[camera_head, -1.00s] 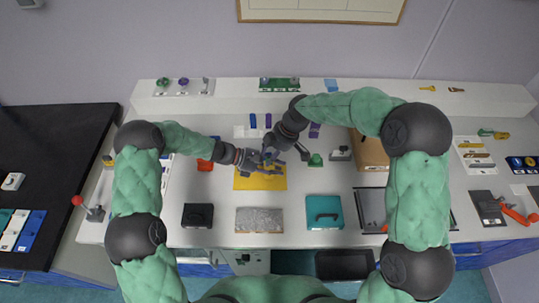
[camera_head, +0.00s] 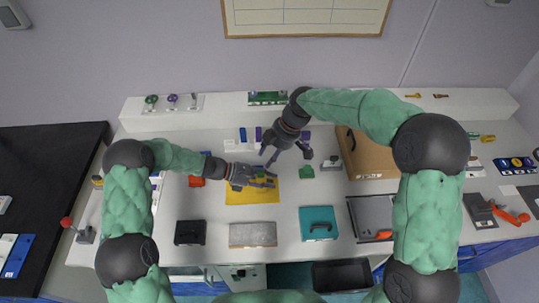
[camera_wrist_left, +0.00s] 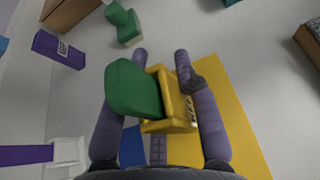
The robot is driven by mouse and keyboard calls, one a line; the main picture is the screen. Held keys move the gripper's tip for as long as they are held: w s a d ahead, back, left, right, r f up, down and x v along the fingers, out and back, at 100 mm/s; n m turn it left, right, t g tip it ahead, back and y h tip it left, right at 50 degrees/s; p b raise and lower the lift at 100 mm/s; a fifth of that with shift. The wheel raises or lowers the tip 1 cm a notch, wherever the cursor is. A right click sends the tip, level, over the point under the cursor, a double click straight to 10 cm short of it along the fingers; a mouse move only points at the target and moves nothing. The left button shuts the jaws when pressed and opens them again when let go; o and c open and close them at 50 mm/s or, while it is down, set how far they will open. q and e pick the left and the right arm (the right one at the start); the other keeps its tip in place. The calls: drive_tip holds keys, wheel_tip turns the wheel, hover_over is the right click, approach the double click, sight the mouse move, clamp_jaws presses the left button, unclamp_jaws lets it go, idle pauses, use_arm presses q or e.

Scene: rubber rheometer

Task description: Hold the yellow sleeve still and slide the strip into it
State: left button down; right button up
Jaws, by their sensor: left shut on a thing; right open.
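The yellow sleeve (camera_wrist_left: 178,100) is between the fingers of my left gripper (camera_wrist_left: 165,75), which is shut on it. The sleeve also shows small in the head view (camera_head: 258,181), just above the yellow mat (camera_head: 250,198) or on it; I cannot tell which. A green rounded piece (camera_wrist_left: 133,90) sits at the sleeve's left side in the left wrist view, overlapping it. It looks like the strip's grip; the strip itself is hidden. My right gripper (camera_head: 288,156) is open and empty, behind and to the right of my left gripper, apart from the sleeve.
A green block (camera_head: 307,172) and a small grey device (camera_head: 331,163) stand right of the mat. Blue and purple pieces stand in a white holder (camera_head: 245,145) behind. A grey slab (camera_head: 253,235), a teal case (camera_head: 319,223) and a black box (camera_head: 190,232) lie in front.

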use_arm(q)
drive_tip(key=c, duration=0.9)
unclamp_jaws()
drive_tip(key=shift+o, duration=0.2)
